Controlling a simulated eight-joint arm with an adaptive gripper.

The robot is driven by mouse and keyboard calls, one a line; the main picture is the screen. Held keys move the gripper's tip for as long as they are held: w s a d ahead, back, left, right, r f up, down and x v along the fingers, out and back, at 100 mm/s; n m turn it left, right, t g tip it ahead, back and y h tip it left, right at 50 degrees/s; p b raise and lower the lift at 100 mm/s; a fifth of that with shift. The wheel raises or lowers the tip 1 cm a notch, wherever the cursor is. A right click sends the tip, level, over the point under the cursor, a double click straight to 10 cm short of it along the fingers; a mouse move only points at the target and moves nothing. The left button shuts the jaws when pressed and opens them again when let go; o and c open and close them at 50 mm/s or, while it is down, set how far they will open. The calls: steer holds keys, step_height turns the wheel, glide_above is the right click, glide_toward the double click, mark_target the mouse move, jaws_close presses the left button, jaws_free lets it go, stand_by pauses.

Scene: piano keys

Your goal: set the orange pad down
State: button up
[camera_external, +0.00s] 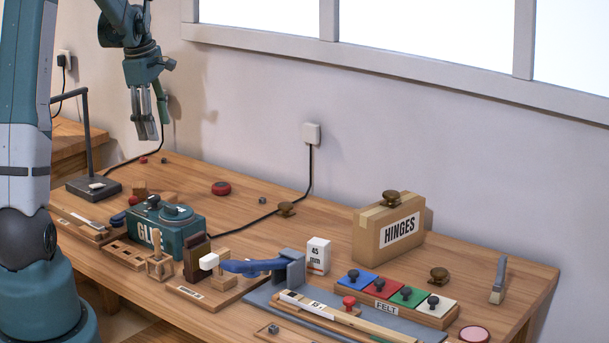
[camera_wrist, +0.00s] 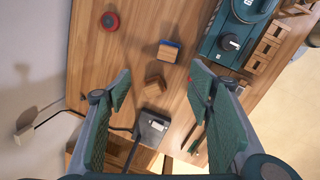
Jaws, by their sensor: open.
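My gripper (camera_external: 146,128) hangs high above the far left part of the bench, pointing down. In the wrist view its two green-padded fingers (camera_wrist: 160,88) are wide apart with nothing between them. I cannot pick out an orange pad with certainty in either view. A wooden block with a blue edge (camera_wrist: 168,51) lies below my gripper.
A plain wooden block (camera_wrist: 154,86) and a black stand (camera_external: 93,188) are at the left end. A red round thing (camera_external: 221,187), a teal GLUE box (camera_external: 180,230) and a HINGES carton (camera_external: 388,232) stand on the bench. Bare wood lies around the red round thing.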

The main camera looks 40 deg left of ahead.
steer(key=s+d+r+m+t, duration=0.1)
steer(key=s+d+r+m, duration=0.3)
steer(key=d, duration=0.4)
steer(key=s+d+r+m+t+y, duration=0.1)
steer(key=s+d+r+m, duration=0.25)
steer(key=d, duration=0.45)
steer(key=s+d+r+m, duration=0.3)
steer(key=s+d+r, duration=0.1)
steer(key=d, duration=0.4)
steer(key=s+d+f+m+t, duration=0.1)
steer(key=s+d+m+t, duration=0.2)
steer(key=s+d+m, duration=0.8)
steer(key=s+d, duration=0.3)
steer(key=s, duration=0.2)
steer(key=shift+f+h, duration=0.2)
steer(key=shift+h, duration=0.1)
steer(key=shift+d, duration=0.1)
